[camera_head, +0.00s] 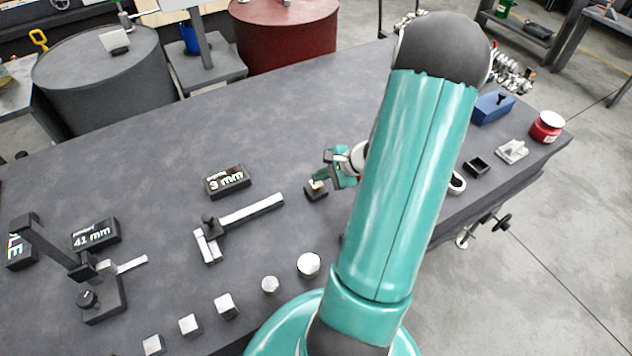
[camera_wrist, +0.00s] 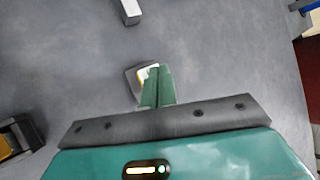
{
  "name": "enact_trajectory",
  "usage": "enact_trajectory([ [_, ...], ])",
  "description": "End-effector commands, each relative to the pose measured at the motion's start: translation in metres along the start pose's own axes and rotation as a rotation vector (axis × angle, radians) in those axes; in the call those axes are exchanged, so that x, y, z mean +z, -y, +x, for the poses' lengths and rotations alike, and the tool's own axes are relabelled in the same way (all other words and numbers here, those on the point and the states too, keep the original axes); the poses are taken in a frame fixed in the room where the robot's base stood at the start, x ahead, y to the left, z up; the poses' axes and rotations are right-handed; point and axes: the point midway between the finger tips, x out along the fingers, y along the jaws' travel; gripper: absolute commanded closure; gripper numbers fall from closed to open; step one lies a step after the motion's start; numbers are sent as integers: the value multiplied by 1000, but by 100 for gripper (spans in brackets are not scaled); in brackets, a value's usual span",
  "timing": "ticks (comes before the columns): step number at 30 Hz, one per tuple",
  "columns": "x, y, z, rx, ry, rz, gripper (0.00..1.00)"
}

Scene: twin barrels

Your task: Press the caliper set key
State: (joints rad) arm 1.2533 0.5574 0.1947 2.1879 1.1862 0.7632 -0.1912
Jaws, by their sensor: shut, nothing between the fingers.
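The set key, a small dark block with a pale and yellow top (camera_head: 316,191), sits on the grey bench right of the caliper (camera_head: 240,217). A display reading "3 mm" (camera_head: 228,181) stands behind the caliper. My gripper (camera_head: 320,178) is shut and empty, with its fingertips at the key. In the wrist view my green fingers (camera_wrist: 158,85) overlap the key (camera_wrist: 141,76) and hide its right part. I cannot tell whether the fingertips touch it. A pale bar end, likely the caliper's (camera_wrist: 131,11), shows at the top.
A height gauge (camera_head: 100,290) and a "41 mm" display (camera_head: 96,234) stand at the left. Several pale metal pieces (camera_head: 225,305) line the front. A blue box (camera_head: 493,106) and a red pot (camera_head: 547,126) are at the right. The bench's back middle is clear.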

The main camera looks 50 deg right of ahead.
Motion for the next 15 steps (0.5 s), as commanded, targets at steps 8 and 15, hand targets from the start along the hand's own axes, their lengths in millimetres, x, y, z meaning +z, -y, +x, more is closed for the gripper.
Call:
enact_trajectory([
  [8,-1,-1,1,0,0,0,100],
  [15,-2,-2,3,0,0,0,100],
])
